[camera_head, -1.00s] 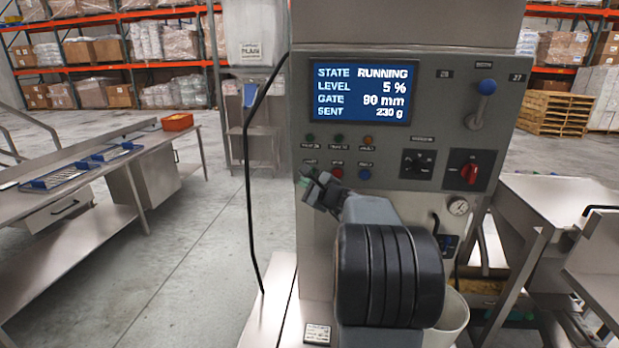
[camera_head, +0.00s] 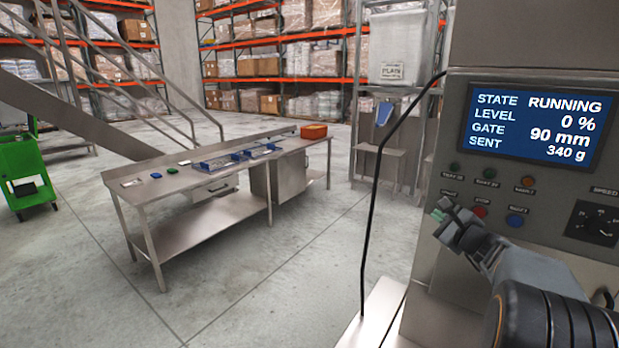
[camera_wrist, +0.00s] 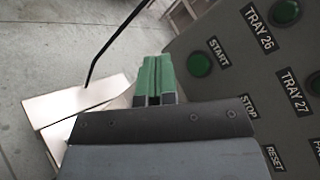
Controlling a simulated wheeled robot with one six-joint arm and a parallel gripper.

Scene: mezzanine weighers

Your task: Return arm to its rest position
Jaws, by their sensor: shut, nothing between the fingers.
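My gripper (camera_head: 440,212) is in front of the left part of the machine's control panel (camera_head: 540,205), close to its buttons. In the wrist view its green fingertips (camera_wrist: 154,78) are together with nothing between them. The panel beside them (camera_wrist: 265,75) shows green buttons and the labels START, STOP, RESET, TRAY 26 and TRAY 27. The panel's screen (camera_head: 536,126) reads RUNNING, level 0 %, gate 90 mm, sent 340 g. Whether the fingers touch the panel cannot be told.
A green cart (camera_head: 25,170) is at the far left. A black cable (camera_head: 372,210) hangs left of the machine. Open floor (camera_head: 300,260) lies between bench and machine.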

